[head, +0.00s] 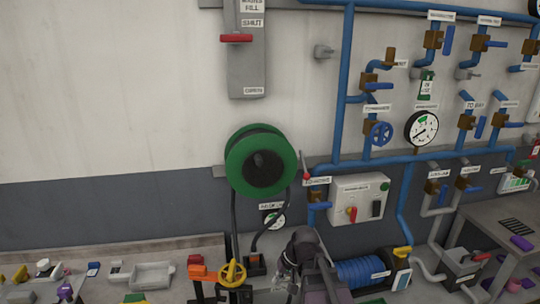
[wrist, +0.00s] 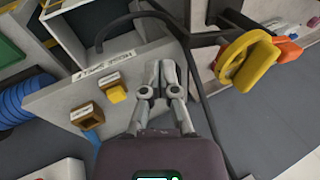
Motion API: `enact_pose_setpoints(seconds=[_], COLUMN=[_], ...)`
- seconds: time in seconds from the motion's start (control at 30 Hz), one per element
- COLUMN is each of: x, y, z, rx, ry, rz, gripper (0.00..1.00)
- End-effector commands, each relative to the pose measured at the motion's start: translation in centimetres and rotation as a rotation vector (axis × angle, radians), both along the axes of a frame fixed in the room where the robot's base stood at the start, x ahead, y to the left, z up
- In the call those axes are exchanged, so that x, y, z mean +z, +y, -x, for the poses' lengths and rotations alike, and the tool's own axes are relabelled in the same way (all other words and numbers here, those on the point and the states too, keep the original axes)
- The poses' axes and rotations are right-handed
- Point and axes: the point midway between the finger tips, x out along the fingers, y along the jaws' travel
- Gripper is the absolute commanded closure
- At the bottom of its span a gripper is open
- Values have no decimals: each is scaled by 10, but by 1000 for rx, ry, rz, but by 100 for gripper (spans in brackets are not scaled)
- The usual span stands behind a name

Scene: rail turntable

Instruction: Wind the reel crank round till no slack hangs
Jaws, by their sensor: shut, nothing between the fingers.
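The green hose reel (head: 283,146) is mounted on the wall in the head view, with a black hub (head: 262,168) at its middle. A black hose (head: 234,220) hangs below the reel in two strands. In the wrist view a dark curved hose (wrist: 185,38) passes around and beyond the fingers. My gripper (head: 284,274) is low in front of the wall, below the reel and apart from it. In the wrist view my gripper (wrist: 165,64) has its fingers together and holds nothing.
A yellow handwheel (head: 232,273) and an orange block (head: 204,274) stand left of my gripper. A blue coil (head: 360,271) lies to its right. A grey switch box (head: 345,203) and blue pipes (head: 345,60) are on the wall right of the reel. The wall left of the reel is clear.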

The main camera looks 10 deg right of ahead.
Motion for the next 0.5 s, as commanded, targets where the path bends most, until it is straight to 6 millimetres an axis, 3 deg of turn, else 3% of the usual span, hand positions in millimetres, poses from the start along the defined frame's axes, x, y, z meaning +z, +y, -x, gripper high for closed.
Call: enact_pose_setpoints(seconds=[0.03, 0.27, 0.5], x=[20, 86, 167], y=[-2, -10, -41], z=[-14, -61, -109], rx=[-28, -153, -298], ry=[-22, -134, -263], rz=[-63, -363, -670], gripper=[100, 100, 100])
